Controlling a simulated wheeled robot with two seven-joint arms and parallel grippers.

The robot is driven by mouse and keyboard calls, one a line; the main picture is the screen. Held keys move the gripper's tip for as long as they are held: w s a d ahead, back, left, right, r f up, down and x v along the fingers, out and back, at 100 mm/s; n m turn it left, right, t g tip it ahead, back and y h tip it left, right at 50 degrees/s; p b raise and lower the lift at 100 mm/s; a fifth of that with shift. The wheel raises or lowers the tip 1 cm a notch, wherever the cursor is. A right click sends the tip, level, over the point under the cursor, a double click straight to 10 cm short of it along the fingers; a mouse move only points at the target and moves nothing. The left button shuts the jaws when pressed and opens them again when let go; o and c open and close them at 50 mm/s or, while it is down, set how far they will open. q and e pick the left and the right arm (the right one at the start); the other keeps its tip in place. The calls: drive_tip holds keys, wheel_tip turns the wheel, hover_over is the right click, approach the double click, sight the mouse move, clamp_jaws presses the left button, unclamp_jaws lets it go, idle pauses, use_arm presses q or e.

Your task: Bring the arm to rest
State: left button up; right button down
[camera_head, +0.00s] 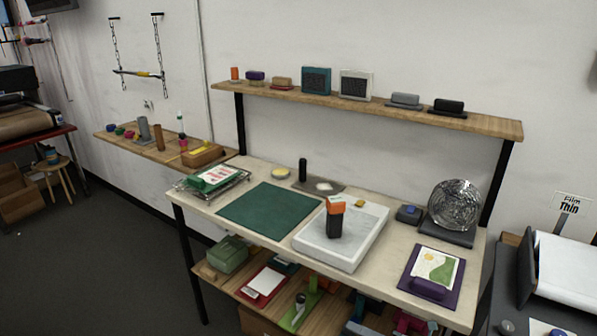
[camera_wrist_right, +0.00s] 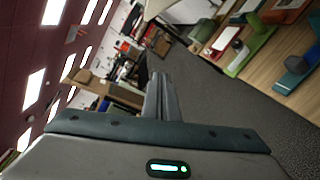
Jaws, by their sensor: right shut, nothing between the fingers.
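My right gripper (camera_wrist_right: 160,78) shows in the wrist view, its two grey fingers pressed together with nothing between them. It points out over the dark floor, and no object touches its fingers in that view. In the head view I cannot clearly make out the right gripper. My left gripper does not show in either view.
The workbench (camera_head: 270,171) holds a green mat (camera_head: 268,205), a white slab (camera_head: 318,252) with a black and orange block (camera_head: 335,222), and a purple-framed picture (camera_head: 408,278). A lower shelf (camera_head: 232,287) carries several items. Dark floor (camera_wrist_right: 225,90) lies open beside the shelf.

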drive_tip(key=s+d+f+m+t+h, duration=0.1)
drive_tip(key=s+d+f+m+h, duration=0.2)
drive_tip(key=f+m, duration=0.35)
drive_tip(key=s+d+f+m+h, duration=0.3)
drive_tip(key=f+m, duration=0.1)
drive_tip(key=f, duration=0.6)
drive_tip(key=s+d+f+m+t+h, duration=0.1)
drive_tip(key=s+d+f+m+h, duration=0.25)
drive_tip(key=f+m, duration=0.4)
drive_tip(key=s+d+f+m+g+h+b, duration=0.1)
drive_tip(key=s+d+f+m+g+h, duration=0.15)
drive_tip(key=s+f, duration=0.8)
drive_tip(key=s+a+f+m+g, duration=0.1)
drive_tip(key=s+f, duration=0.4)
drive_tip(key=s, duration=0.8)
drive_tip(key=s+f+m+g+h, duration=0.1)
drive_tip(key=s+f+m+g, duration=0.3)
drive_tip(key=s, duration=0.8)
drive_tip(key=s+a+f+m+g, duration=0.1)
drive_tip(key=s+f+m+g, duration=0.2)
drive_tip(key=s, duration=1)
wheel_tip(320, 180, down, 4)
drive_tip(key=m+b, duration=0.1)
drive_tip(key=m, duration=0.2)
drive_tip(key=shift+s+a, duration=0.3)
drive_tip(key=shift+s, duration=0.05)
